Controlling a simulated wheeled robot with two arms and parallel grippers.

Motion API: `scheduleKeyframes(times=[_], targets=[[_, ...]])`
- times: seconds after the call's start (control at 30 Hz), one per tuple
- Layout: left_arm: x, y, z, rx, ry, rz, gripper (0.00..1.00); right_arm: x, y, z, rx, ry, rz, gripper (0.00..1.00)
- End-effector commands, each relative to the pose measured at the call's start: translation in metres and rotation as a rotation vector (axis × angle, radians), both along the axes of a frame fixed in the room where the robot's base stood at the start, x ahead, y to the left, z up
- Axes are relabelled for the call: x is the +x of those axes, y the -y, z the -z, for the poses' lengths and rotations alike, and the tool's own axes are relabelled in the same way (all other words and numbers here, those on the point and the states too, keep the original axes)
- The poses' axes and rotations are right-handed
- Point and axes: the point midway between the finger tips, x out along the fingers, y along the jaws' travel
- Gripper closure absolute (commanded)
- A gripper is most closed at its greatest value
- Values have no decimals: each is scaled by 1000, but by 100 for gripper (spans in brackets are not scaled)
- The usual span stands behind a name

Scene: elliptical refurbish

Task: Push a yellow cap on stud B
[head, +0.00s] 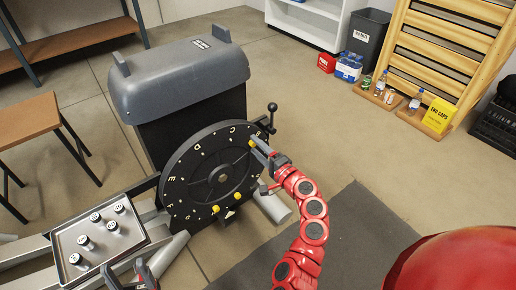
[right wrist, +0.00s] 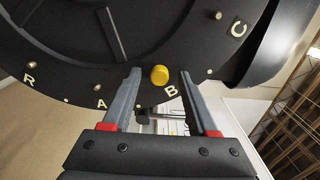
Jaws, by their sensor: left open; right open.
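A black lettered disc (head: 190,180) stands upright on the machine. A yellow cap (right wrist: 159,75) sits at the disc's rim beside the letter B (right wrist: 171,91); it hides any stud behind it. In the head view this cap (head: 252,143) shows at the disc's right edge. My right gripper (head: 262,152) is open, its fingers on either side of the cap, with gaps visible. Two more yellow caps (head: 216,209) (head: 237,195) show at the disc's lower edge. My left gripper (head: 126,274) is open at the bottom, partly cut off.
A tray (head: 73,241) with several silver cylinders lies left of the disc. A black ball-ended lever (head: 272,108) stands at the disc's upper right. A yellow box marked "END CAPS" (head: 439,115), bottles and a bin (head: 367,38) stand at the back right. The floor between is clear.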

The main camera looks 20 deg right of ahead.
Motion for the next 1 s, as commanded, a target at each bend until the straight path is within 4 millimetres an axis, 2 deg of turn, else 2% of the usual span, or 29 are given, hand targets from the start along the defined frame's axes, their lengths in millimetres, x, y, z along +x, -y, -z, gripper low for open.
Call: scheduleKeyframes(times=[0.13,0.23,0.7,0.8,1.0], targets=[[0,0,-2,0,0,0,41,-5,3,-1,1,0,3,41],[0,0,-5,-4,-3,0,41,-18,8,-2,1,1,4,41],[4,0,-18,-27,-21,1,41,-130,50,0,2,-2,11,41],[4,0,-18,-28,-22,2,41,-147,55,0,2,-1,9,41],[4,0,-18,-29,-23,2,41,-162,59,0,1,0,3,41]])
